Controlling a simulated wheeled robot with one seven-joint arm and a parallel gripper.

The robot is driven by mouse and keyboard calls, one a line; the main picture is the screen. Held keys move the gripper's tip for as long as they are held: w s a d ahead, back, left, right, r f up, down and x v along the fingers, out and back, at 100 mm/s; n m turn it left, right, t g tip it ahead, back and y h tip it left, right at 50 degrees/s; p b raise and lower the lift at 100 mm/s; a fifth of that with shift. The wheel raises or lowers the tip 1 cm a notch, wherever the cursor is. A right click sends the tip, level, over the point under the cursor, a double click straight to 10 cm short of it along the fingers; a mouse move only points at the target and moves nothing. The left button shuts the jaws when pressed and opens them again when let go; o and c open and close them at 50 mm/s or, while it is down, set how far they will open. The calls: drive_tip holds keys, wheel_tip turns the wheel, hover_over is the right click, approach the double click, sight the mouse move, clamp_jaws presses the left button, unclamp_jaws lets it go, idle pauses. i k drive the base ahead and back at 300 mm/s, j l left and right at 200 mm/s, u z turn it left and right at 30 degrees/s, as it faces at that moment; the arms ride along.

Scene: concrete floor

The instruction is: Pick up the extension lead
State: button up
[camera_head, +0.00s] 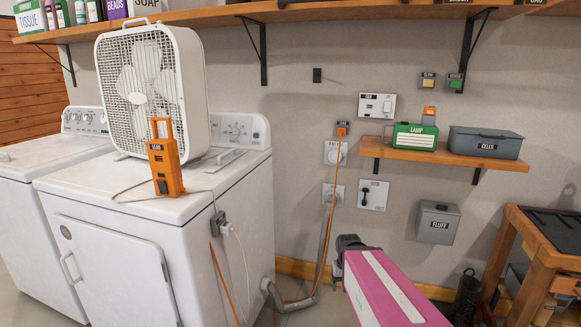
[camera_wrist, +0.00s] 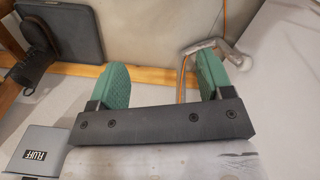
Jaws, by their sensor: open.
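The orange extension lead (camera_head: 166,167) stands upright on top of the white dryer (camera_head: 110,203), in front of the box fan. It is a blocky orange housing with a small label. An orange cord (camera_head: 222,283) hangs down the dryer's side, and orange cord also runs from a wall outlet to the floor. My gripper (camera_head: 347,243) is low in front of the wall, to the right of the dryer and well apart from the lead. In the wrist view my gripper (camera_wrist: 160,78) has its green pads wide apart with nothing between them. The lead's housing is not in the wrist view.
A white box fan (camera_head: 150,90) stands behind the lead. A grey plug (camera_head: 219,225) sits on the dryer's side. A small wall shelf (camera_head: 425,154) holds a green lamp box and a grey box. A grey FLUFF box (camera_head: 437,222) hangs below. A wooden bench (camera_head: 545,262) is at right.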

sight(163, 155)
drive_tip(key=u, duration=1.65)
